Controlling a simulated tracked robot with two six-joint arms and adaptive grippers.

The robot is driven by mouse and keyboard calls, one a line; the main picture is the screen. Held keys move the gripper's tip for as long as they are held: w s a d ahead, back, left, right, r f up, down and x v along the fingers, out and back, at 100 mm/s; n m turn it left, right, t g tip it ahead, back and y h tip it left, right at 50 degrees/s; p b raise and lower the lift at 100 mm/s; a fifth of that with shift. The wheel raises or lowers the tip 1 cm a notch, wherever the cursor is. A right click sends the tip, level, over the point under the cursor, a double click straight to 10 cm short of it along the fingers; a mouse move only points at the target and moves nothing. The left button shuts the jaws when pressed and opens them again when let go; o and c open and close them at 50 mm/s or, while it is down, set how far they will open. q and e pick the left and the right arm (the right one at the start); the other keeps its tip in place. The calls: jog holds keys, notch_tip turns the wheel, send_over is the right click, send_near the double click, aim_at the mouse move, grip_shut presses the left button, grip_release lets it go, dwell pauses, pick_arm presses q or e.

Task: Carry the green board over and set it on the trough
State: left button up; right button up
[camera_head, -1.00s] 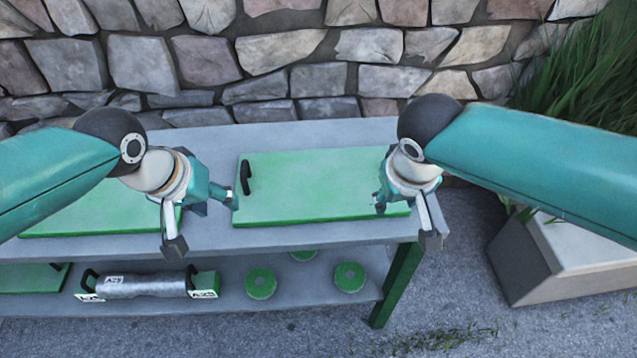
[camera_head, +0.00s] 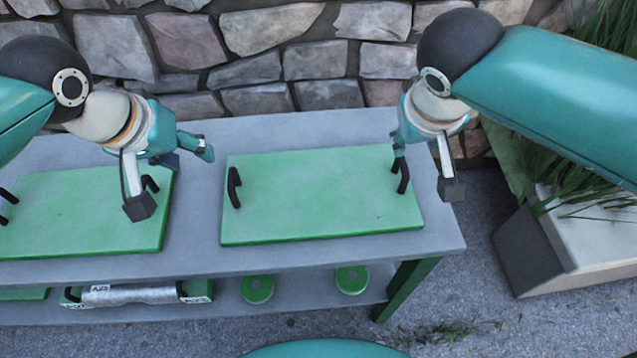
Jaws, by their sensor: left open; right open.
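A green board (camera_head: 320,200) with a black handle at each end lies flat on the right part of the grey table. A second green board (camera_head: 80,225) lies flat on the left part. My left gripper (camera_head: 173,180) is open and empty, above the left board's right end and the gap between the boards. My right gripper (camera_head: 426,178) is open around or just above the right board's right handle (camera_head: 403,180); I cannot tell whether it touches. The grey stone trough (camera_head: 590,245) stands on the ground to the right, partly hidden by my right arm.
The grey table (camera_head: 330,254) has a lower shelf with a metal roller (camera_head: 130,295) and green discs (camera_head: 257,289). Grass (camera_head: 545,190) hangs over the trough. A stone wall (camera_head: 260,40) stands close behind the table. Pavement (camera_head: 470,290) is free between table and trough.

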aim_at(230, 177)
pick_arm(q)
jog(key=shift+w, duration=0.1)
pick_arm(e)
jog(key=shift+w, duration=0.1)
pick_arm(q)
jog(key=x, duration=1.7)
pick_arm(e)
jog(key=x, duration=1.7)
pick_arm(q)
grip_shut()
pick_arm(e)
grip_shut()
pick_arm(q)
jog(key=shift+r, duration=0.1)
pick_arm(e)
jog(key=shift+r, duration=0.1)
